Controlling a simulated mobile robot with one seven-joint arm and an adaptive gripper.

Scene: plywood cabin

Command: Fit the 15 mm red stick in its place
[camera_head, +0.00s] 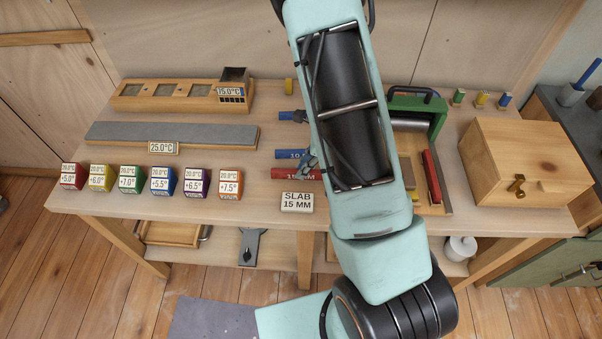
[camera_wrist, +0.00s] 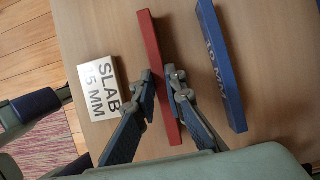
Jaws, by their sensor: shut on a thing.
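The red stick (camera_head: 285,174), with white lettering partly covered, lies at the middle of the bench behind the "SLAB 15 MM" block (camera_head: 297,202). In the wrist view the red stick (camera_wrist: 152,42) passes between the two fingers of my gripper (camera_wrist: 160,78), which press on its sides. My gripper is shut on it around its middle; I cannot tell whether it is raised off the bench. A blue stick (camera_wrist: 220,68) marked 10 MM lies beside it, apart from the fingers. The slab block (camera_wrist: 102,88) is on the other side. My arm hides part of the bench in the head view.
A green roller press (camera_head: 438,110) with a red bar (camera_head: 431,175) stands right of my arm. A wooden box (camera_head: 525,160) is farther right. A grey slab (camera_head: 180,134), a wooden rack (camera_head: 165,97) and several coloured temperature blocks (camera_head: 162,180) occupy the left.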

